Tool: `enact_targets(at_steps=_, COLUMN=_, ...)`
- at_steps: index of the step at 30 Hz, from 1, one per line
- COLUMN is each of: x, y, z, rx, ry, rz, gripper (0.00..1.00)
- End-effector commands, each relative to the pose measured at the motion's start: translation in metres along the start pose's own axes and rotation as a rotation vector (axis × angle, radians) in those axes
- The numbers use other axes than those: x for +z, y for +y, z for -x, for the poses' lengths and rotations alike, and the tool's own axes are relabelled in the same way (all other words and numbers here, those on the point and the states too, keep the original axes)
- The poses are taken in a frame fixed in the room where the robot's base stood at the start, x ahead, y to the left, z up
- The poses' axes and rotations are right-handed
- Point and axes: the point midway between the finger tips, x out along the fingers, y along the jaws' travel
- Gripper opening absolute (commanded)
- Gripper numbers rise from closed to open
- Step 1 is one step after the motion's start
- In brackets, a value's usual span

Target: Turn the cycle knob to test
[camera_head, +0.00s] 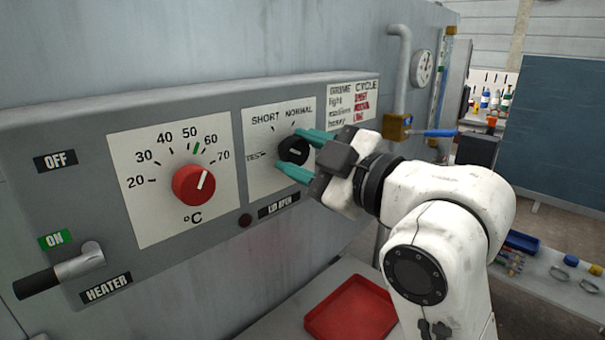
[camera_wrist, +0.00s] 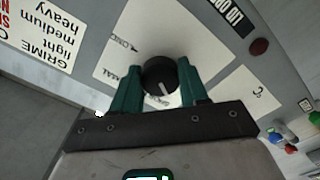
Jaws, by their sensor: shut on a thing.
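The black cycle knob (camera_head: 293,150) is on a white dial plate (camera_head: 262,185) on the grey control panel. TEST is printed on its left, SHORT and NORMAL above it. My gripper (camera_head: 294,152) has one teal finger above and one below the knob in the head view. In the wrist view, the fingers of my gripper (camera_wrist: 162,88) flank the knob (camera_wrist: 159,75) and are shut on it. A short white pointer mark shows on the knob's face.
A red temperature knob (camera_head: 194,184) is to the left, and a heater lever (camera_head: 60,270) is lower left. A small dark red lamp (camera_head: 245,220) sits below the dial. A red tray (camera_head: 350,308) lies below, and a pipe with a blue-handled valve (camera_head: 397,126) is at right.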

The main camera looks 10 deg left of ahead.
Motion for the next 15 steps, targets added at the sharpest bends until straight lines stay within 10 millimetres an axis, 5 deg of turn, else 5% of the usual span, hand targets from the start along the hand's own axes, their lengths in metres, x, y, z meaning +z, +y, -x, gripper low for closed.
enact_targets(at_steps=15, x=0.0035, y=-0.0020, z=-0.0002, rx=-0.003, ry=-0.003, rz=0.412, gripper=0.13)
